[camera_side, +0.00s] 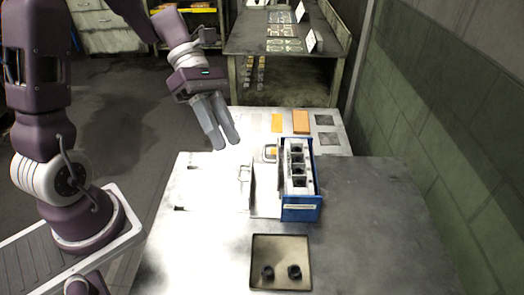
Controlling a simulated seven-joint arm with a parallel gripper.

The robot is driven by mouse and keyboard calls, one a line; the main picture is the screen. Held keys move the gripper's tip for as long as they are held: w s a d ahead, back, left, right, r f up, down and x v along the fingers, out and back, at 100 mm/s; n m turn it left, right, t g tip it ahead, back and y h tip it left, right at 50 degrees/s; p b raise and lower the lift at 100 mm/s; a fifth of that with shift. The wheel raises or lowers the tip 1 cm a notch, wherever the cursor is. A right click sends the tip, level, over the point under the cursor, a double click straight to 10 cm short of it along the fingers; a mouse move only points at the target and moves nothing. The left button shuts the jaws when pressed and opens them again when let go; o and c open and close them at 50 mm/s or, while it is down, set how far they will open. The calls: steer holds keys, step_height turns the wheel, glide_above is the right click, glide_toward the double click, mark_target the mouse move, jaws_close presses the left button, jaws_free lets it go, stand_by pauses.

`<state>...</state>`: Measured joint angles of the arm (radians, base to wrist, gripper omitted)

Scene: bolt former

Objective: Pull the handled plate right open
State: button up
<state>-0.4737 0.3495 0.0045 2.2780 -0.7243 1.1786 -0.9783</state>
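A pale metal plate (222,190) lies to the left of the blue-framed block on the bench, overexposed so that its outline is faint. A thin upright metal handle (245,174) stands near its right edge. A second handle-like loop (269,153) shows at the back left of the blue frame (301,213), which holds grey blocks with dark square openings. My gripper (227,145) hangs in the air up and left of the handles, fingers down, apart from everything and holding nothing visible. Its two fingers look close together; any gap between them is unclear.
A shallow tan tray (282,251) with two dark round parts sits at the front of the bench (377,215). An orange block (301,121) and dark square pads lie behind. A wall is at the right. The bench's right side is clear.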

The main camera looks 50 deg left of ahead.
steer(key=w+a+f+n+t+h, duration=0.3)
steer(key=w+a+f+n+h, duration=0.25)
steer(key=n, duration=0.55)
steer(key=n+t, duration=0.4)
steer(key=n, duration=0.4)
glide_toward(284, 163)
steer(key=d, duration=0.1)
steer(key=d+r, duration=0.1)
steer(key=shift+s+d+r+y, duration=0.1)
steer(key=shift+d+y, duration=0.15)
steer(key=shift+d, duration=0.1)
steer(key=shift+w+d, duration=0.2)
steer(key=shift+d, duration=0.25)
jaws_close()
